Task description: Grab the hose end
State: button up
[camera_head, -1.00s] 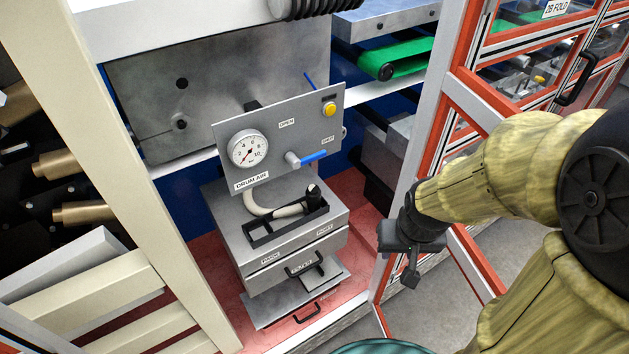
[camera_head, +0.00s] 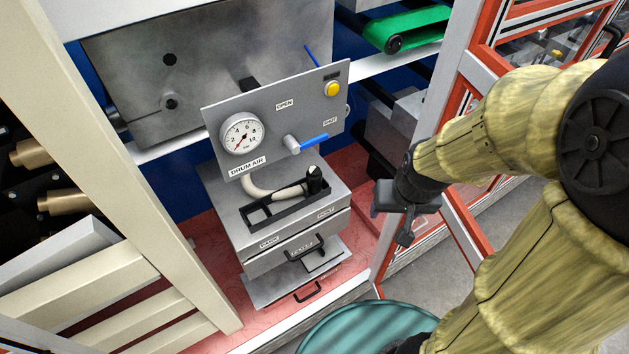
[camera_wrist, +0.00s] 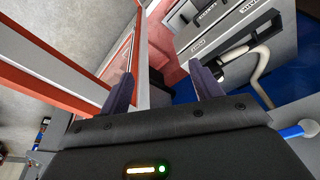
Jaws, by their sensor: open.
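The cream hose (camera_head: 258,190) comes out below the drum air panel (camera_head: 275,120) and curves into a black open-frame holder (camera_head: 262,213) on top of a grey drawer unit. Its black end (camera_head: 314,180) points up at the holder's right side. In the wrist view the hose (camera_wrist: 263,62) shows at the upper right, beyond the right finger; its end is not clear there. My gripper (camera_head: 405,228) is to the right of the drawer unit, apart from the hose. In the wrist view the two fingers (camera_wrist: 163,84) are spread with nothing between them.
A red-and-grey door frame (camera_head: 462,110) stands open close behind my gripper. A blue-handled valve (camera_head: 312,141) juts from the panel above the hose. A teal drum (camera_head: 365,325) stands at the bottom. A cream post (camera_head: 130,180) bounds the left side.

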jog(key=w+a+f+t+y+b, duration=0.1)
jog(key=w+a+f+t+b, duration=0.3)
jog(key=w+a+f+b, duration=0.45)
jog(key=m+t+h+b, duration=0.3)
jog(key=t+b, duration=0.1)
jog(key=b, duration=0.2)
send_near(312, 181)
jog(key=v, duration=0.3)
jog(key=a+h+b, duration=0.1)
jog(key=s+a+f+t+h+b, duration=0.1)
jog(key=s+a+m+b, duration=0.1)
jog(key=shift+s+f+t+h, duration=0.1)
jog(key=shift+f+t+h, duration=0.25)
jog(key=shift+t+h, duration=0.05)
jog(key=b+x, duration=0.2)
jog(key=x, duration=1)
jog(key=shift+f, duration=0.15)
